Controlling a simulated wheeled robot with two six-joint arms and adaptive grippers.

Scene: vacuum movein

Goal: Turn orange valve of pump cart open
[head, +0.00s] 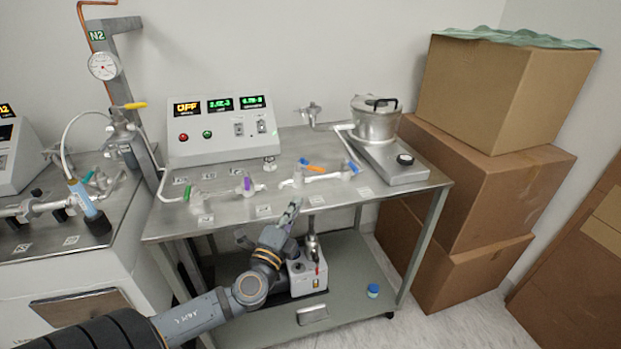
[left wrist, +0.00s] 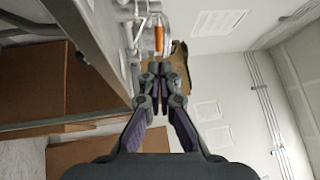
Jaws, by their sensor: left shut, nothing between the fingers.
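The pump cart (head: 280,140) is a metal table with several small valves along the pipe on its top. The orange valve handle (head: 314,168) sits near the front edge, between two blue handles. In the left wrist view the orange handle (left wrist: 158,39) shows just beyond the fingertips. My left gripper (head: 294,205) is shut and empty. It points up at the cart's front edge, below and slightly left of the orange valve, apart from it. It also shows in the left wrist view (left wrist: 159,68). My right gripper is in neither view.
A control box (head: 222,130) with lit displays stands at the back of the tabletop. A silver pot (head: 376,120) stands at the right. A pump (head: 306,275) sits on the lower shelf near my arm. Stacked cardboard boxes (head: 490,190) block the right side.

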